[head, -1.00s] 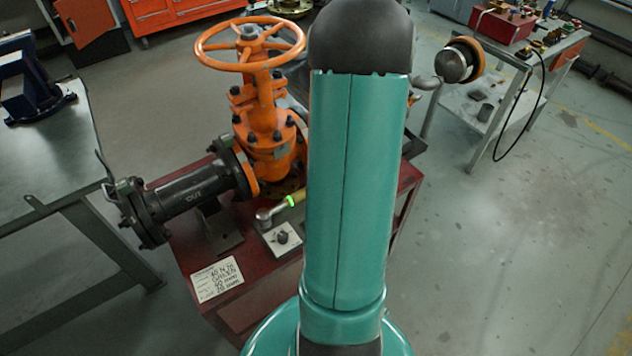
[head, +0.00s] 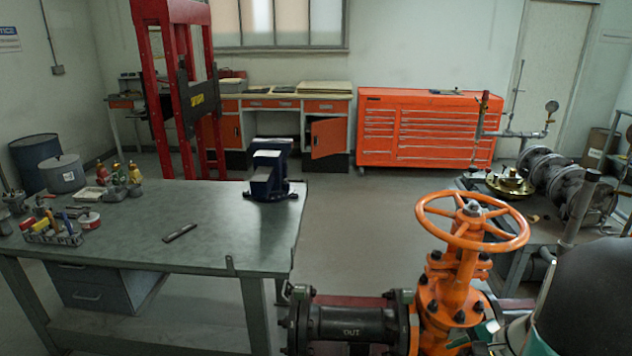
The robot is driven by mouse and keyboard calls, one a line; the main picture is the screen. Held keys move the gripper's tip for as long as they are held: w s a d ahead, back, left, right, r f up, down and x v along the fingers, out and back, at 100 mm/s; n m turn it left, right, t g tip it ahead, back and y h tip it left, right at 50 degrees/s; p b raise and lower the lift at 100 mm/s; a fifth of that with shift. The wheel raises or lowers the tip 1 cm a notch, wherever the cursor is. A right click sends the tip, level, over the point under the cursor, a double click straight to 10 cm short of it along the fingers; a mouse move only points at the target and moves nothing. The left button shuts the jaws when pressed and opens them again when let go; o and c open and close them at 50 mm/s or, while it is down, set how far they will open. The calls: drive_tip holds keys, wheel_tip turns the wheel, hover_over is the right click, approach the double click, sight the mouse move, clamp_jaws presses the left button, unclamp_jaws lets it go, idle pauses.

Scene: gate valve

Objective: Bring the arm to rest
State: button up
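My arm (head: 585,300) shows only in part at the lower right corner of the head view, as a dark rounded joint and a bit of teal link. My gripper is not in view. The orange gate valve (head: 453,297) stands at the lower right, just left of my arm, with its orange handwheel (head: 471,222) on top. A dark flanged pipe marked OUT (head: 350,323) runs left from the valve. My arm hides part of the valve's right side and what lies behind it.
A metal workbench (head: 215,225) with a blue vise (head: 268,172) and small tools stands at left. A red press frame (head: 170,90) and an orange tool chest (head: 428,128) stand behind. A bench with flanges (head: 540,222) is at right. The middle floor (head: 350,220) is clear.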

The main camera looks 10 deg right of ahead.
drive_tip(key=w+a+r+n+g+h, duration=0.1)
drive_tip(key=a+r+n, duration=0.35)
drive_tip(key=a, duration=0.35)
drive_tip(key=a+r+n+g, duration=0.1)
drive_tip(key=a+r+n, duration=0.3)
drive_tip(key=a+r, duration=0.3)
drive_tip(key=s+a+r+n+t+h, duration=0.1)
drive_tip(key=s+a+r+n, duration=0.2)
drive_tip(key=a, duration=0.2)
drive_tip(key=s+a+r+n+t+h, duration=0.1)
drive_tip(key=s+a+r+n, duration=0.2)
drive_tip(key=a, duration=0.3)
drive_tip(key=shift+a+r+n+h, duration=0.2)
drive_tip(key=shift+n+h, duration=0.2)
drive_tip(key=shift+n, duration=0.35)
drive_tip(key=shift+s, duration=0.1)
